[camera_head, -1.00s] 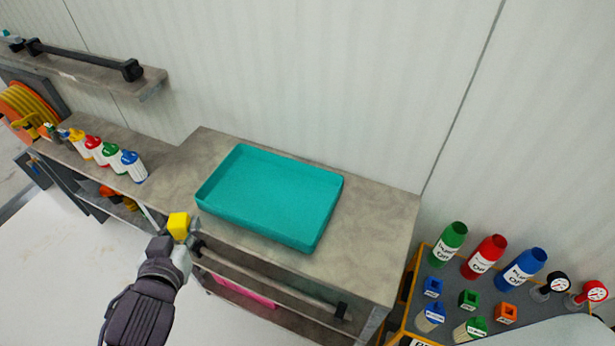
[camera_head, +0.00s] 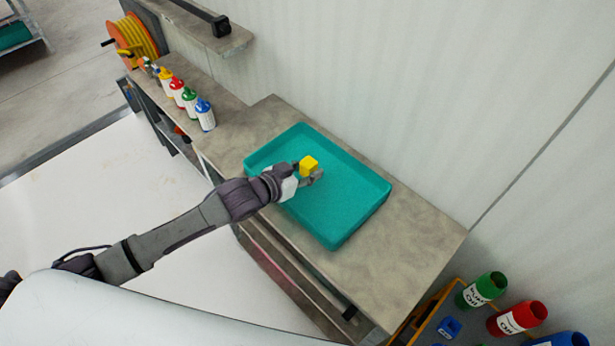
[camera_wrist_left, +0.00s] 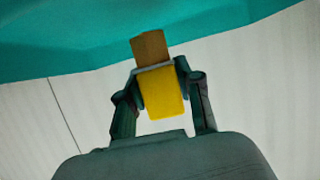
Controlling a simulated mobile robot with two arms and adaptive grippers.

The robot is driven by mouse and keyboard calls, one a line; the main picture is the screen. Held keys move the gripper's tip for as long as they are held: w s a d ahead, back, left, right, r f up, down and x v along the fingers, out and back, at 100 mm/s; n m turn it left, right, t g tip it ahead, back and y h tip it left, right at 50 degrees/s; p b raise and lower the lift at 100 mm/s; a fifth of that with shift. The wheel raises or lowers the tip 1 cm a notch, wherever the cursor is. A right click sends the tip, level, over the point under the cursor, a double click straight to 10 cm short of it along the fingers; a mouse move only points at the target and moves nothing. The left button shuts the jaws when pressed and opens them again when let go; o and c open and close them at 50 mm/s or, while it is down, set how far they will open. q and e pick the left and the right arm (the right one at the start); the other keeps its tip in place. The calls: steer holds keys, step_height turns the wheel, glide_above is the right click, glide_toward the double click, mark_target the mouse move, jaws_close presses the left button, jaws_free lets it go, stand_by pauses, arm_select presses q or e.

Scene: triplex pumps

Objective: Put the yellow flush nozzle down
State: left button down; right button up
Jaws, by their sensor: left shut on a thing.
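The yellow flush nozzle (camera_head: 309,165) is a small yellow block in my left gripper (camera_head: 306,176). In the left wrist view the nozzle (camera_wrist_left: 162,92) sits between the two fingers of the gripper (camera_wrist_left: 160,84), with a brownish end sticking out past them. In the head view my left gripper is over the teal tray (camera_head: 345,200), which lies on the grey bench. I cannot tell the exact height of the nozzle above the tray floor. The tray looks empty. The tray (camera_wrist_left: 90,40) also fills the top of the left wrist view. My right gripper is not in view.
Several bottles with coloured caps, among them a blue-capped one (camera_head: 205,115), stand left of the tray on the bench (camera_head: 420,235). A hose reel (camera_head: 135,35) is behind them. A cart with bottles (camera_head: 480,290) is at lower right. The bench right of the tray is clear.

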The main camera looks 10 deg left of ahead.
arm_select(q)
steer(key=shift+w+a+f, duration=0.15)
steer(key=shift+w+f, duration=0.1)
steer(key=shift+f, duration=1.9)
steer(key=shift+f, duration=0.1)
steer(key=c, duration=0.8)
jaws_free()
steer(key=shift+r+p, duration=0.2)
steer(key=shift+p, duration=0.1)
steer(key=b+v, duration=0.1)
steer(key=v, duration=1.1)
steer(key=shift+f, duration=0.15)
